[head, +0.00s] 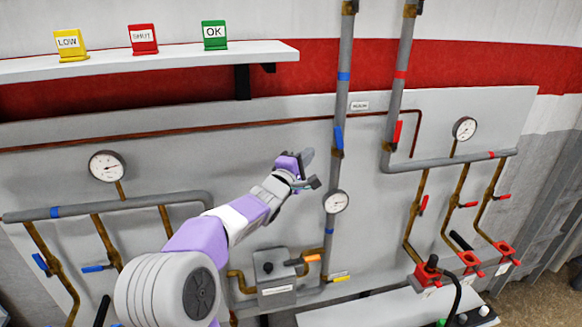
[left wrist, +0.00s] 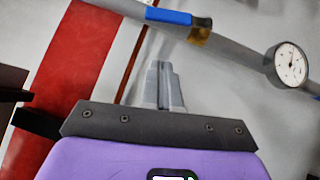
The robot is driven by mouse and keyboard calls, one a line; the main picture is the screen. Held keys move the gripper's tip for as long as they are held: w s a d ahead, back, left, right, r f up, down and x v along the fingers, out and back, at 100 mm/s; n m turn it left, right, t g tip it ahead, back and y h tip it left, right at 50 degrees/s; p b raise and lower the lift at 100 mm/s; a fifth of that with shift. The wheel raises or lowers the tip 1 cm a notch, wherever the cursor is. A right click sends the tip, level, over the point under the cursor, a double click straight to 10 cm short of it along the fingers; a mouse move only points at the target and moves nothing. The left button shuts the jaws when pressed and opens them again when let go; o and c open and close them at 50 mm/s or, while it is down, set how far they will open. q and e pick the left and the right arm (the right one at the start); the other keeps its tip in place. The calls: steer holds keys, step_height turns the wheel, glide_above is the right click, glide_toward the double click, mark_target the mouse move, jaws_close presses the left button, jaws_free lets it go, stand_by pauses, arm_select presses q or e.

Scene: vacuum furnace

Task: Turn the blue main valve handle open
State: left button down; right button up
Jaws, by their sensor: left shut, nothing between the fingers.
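The blue main valve handle (head: 338,138) sits on the grey vertical pipe with the blue band, lying along the pipe. In the left wrist view the blue handle (left wrist: 170,16) shows at the top, also in line with its pipe and brass valve body. My left gripper (head: 308,157) is just left of and a little below the handle, apart from it. In the left wrist view its two grey fingers (left wrist: 165,84) are together with nothing between them, below the handle in the picture. My right gripper is not in view.
A gauge (head: 336,202) is on the same pipe below the handle. A second vertical pipe (head: 400,75) with a red handle (head: 397,133) stands to the right. A shelf (head: 180,62) with LOW, SHUT and OK signs is upper left. A grey box (head: 275,272) is below.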

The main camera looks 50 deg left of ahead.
arm_select(q)
steer(key=v, duration=0.5)
steer(key=shift+d+f, duration=0.1)
steer(key=shift+d, duration=0.05)
stand_by(0.3)
